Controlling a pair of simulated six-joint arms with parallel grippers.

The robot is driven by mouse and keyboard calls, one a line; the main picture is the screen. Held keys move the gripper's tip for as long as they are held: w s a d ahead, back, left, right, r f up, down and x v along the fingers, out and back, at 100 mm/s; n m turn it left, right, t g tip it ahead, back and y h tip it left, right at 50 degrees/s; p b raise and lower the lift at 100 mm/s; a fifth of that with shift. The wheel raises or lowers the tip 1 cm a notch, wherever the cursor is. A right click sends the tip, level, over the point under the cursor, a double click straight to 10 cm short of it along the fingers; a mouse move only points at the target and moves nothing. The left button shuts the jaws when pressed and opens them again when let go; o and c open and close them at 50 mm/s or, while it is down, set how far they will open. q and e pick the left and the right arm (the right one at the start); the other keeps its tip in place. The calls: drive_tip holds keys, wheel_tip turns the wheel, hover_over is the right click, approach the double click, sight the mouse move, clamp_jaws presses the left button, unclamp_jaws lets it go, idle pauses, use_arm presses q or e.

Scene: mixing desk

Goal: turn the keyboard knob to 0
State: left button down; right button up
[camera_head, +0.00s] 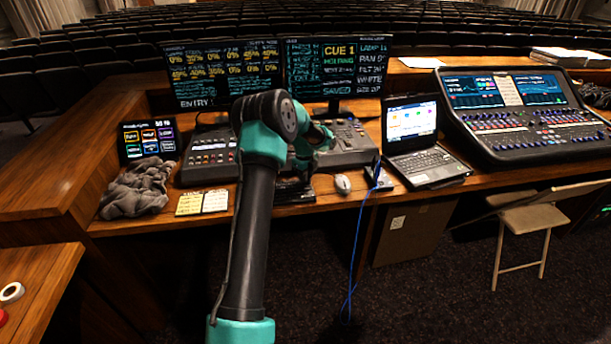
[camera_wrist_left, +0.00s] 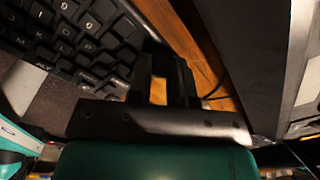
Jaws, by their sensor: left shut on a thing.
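The black keyboard (camera_wrist_left: 75,40) fills the upper left of the left wrist view. In the head view, a dark part of it (camera_head: 296,196) shows at the desk's front edge, mostly behind my arm. My left gripper (camera_wrist_left: 163,62) reaches the keyboard's corner with its two dark fingers close together, shut on the keyboard knob. The knob itself is hidden by the fingers, and its number cannot be read. In the head view, my teal and black left arm covers much of this spot. My right gripper is not in view.
A white mouse (camera_head: 342,184) lies right of the keyboard, then a blue cable (camera_head: 358,240) hanging off the desk and a laptop (camera_head: 425,160). Yellow and white note cards (camera_head: 203,202) and a grey cloth (camera_head: 138,190) lie left. Two monitors (camera_head: 222,75) stand behind.

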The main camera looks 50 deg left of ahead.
use_arm(q)
drive_tip(key=n, duration=1.5)
drive_tip(key=shift+w, duration=0.1)
drive_tip(key=n, duration=0.7)
drive_tip(key=shift+n+g, duration=0.3)
drive_tip(key=n, duration=0.3)
drive_tip(key=shift+a+n, duration=0.1)
drive_tip(key=shift+n, duration=0.2)
drive_tip(key=n, duration=0.3)
drive_tip(key=shift+n, duration=0.3)
